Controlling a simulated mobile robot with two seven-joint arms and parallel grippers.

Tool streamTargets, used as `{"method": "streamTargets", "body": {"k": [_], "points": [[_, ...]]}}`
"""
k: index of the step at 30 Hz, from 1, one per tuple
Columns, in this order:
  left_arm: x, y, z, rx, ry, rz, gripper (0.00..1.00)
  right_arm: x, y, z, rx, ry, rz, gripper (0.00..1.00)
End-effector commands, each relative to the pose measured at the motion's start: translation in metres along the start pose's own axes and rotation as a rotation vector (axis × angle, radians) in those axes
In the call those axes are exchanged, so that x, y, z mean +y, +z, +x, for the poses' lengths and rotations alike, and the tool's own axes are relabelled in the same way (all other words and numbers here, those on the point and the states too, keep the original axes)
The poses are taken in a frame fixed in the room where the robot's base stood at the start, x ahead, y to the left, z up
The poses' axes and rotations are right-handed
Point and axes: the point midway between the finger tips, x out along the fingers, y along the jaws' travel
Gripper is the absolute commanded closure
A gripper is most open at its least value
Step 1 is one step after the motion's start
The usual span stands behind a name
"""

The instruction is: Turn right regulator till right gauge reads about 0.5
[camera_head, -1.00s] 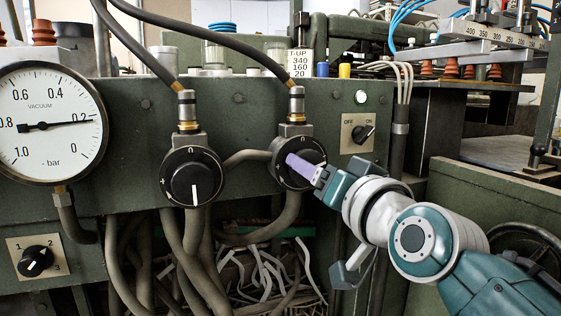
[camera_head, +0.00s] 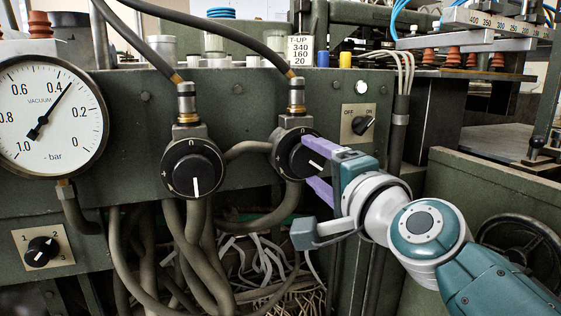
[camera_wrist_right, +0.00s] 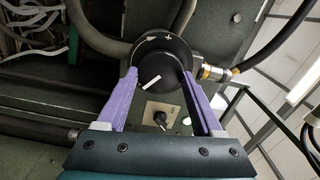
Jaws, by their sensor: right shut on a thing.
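The right regulator (camera_head: 290,158) has a round black knob with a white pointer mark, which slants to the lower right. My right gripper (camera_head: 308,160) has its two purple fingers on either side of this knob and is shut on it. In the right wrist view the fingers flank the black knob (camera_wrist_right: 160,65), and its white mark shows between them. The one vacuum gauge (camera_head: 50,150) in view is at the left. Its needle tip stands just past 0.4 on the 0.2 side, at about 0.35. My left gripper is out of view.
A second regulator (camera_head: 193,170) with its mark pointing down is left of the held one. An off/on switch (camera_head: 360,126) sits close to the upper right. Hoses hang below, and a numbered selector switch (camera_head: 40,251) is at lower left.

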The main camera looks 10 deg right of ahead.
Motion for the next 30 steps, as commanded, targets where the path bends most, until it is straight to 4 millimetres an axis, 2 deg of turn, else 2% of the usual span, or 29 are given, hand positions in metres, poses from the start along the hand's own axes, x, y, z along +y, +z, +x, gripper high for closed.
{"method": "streamTargets", "body": {"k": [6, 15, 30], "points": [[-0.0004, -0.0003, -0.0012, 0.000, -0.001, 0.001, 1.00, 0.0004, 0.0000, 0.0000, 0.001, 0.000, 0.180, 0.88], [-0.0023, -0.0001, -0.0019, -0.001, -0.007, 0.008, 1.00, 0.0010, 0.0001, -0.0001, 0.000, 0.001, 0.347, 0.88], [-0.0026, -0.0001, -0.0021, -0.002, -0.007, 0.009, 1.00, 0.0013, 0.0003, 0.0000, 0.000, 0.001, 0.417, 0.88]]}}
